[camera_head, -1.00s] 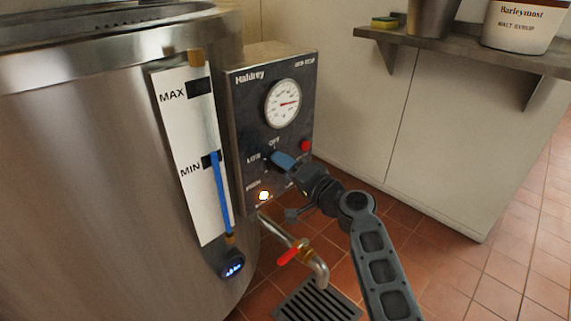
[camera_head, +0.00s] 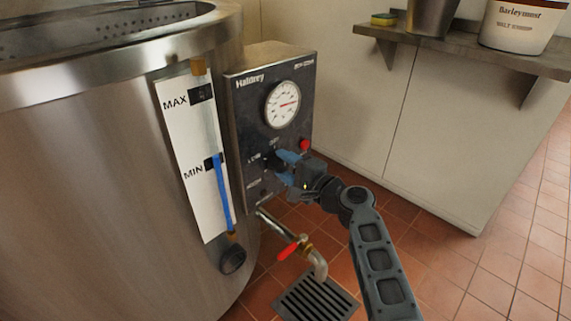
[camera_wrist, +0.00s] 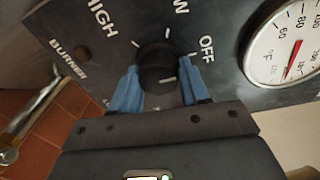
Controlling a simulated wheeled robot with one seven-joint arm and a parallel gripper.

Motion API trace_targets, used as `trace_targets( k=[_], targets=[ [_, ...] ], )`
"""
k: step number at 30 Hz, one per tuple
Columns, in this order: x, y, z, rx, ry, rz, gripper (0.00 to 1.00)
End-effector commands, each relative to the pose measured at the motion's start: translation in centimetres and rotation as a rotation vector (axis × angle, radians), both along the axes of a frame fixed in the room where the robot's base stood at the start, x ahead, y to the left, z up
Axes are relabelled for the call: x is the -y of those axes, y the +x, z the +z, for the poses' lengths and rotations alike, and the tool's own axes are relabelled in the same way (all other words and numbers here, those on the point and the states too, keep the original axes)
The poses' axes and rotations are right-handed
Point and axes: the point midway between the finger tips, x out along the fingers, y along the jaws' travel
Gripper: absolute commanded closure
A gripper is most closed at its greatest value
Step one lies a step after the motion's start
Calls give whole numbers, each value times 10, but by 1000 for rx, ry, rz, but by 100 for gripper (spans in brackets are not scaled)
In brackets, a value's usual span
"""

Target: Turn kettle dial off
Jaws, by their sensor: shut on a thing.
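The black round kettle dial (camera_wrist: 158,66) sits on the dark control panel (camera_head: 250,100), with HIGH, LOW and OFF printed around it in the wrist view. My gripper (camera_wrist: 160,88) has one blue finger on each side of the dial and is shut on it. In the head view my gripper (camera_head: 284,166) reaches the panel from the lower right and largely hides the dial. White ticks stand by the labels; I cannot tell for sure which one the dial points to. The burner lamp (camera_wrist: 68,62) looks dark.
The steel kettle (camera_head: 90,200) fills the left, with a blue level tube (camera_head: 222,195). A round gauge (camera_head: 283,104) and red button (camera_head: 304,145) are close above my gripper. A red-handled tap (camera_head: 288,250) juts out below, over a floor drain (camera_head: 315,300).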

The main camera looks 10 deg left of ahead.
Motion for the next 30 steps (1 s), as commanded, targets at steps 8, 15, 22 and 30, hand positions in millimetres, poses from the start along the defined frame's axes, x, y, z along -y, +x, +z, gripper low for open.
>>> trace_targets(
  k=[8,15,22,30],
  targets=[
    [2,0,-2,-10,5,-2,85],
    [2,0,-2,-9,5,-2,47],
    [1,0,-1,-7,4,-1,29],
    [4,-3,0,-7,4,-1,29]
  ],
)
